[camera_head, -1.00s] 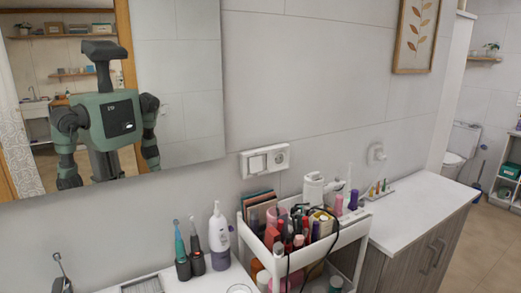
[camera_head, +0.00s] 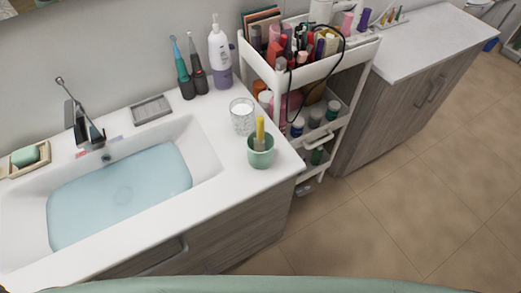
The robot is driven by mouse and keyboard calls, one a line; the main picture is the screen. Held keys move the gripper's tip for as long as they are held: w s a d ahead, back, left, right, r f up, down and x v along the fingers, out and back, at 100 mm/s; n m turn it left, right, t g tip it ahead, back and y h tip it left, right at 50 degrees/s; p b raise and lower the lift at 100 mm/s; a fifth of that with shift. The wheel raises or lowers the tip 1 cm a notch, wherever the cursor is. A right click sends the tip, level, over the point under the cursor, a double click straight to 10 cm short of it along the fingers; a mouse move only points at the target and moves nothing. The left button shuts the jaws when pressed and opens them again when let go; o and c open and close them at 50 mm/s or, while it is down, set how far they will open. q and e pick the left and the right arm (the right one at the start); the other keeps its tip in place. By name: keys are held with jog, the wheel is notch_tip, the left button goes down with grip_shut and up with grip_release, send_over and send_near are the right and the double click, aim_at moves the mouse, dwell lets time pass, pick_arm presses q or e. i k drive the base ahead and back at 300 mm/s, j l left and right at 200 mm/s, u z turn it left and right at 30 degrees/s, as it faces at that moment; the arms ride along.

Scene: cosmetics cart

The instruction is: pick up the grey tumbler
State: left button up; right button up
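A pale grey, glass-like tumbler (camera_head: 242,121) stands upright on the white washbasin counter, near its right end. A green cup (camera_head: 261,157) with a yellow item standing in it is just in front of it and to the right. Neither of my grippers shows in the head view.
The water-filled basin (camera_head: 205,164) lies left of the tumbler. Behind are a pump bottle (camera_head: 220,55), two electric toothbrushes (camera_head: 184,82) and a grey dish (camera_head: 152,109). A white cart (camera_head: 340,58) full of cosmetics stands close on the right. The floor (camera_head: 390,190) in front is clear.

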aim_at(242, 110)
jog(key=u, duration=1.45)
jog(key=z, duration=1.3)
jog(key=k+l+z, duration=0.1)
jog(key=k+z, duration=0.2)
jog(key=k, duration=0.1)
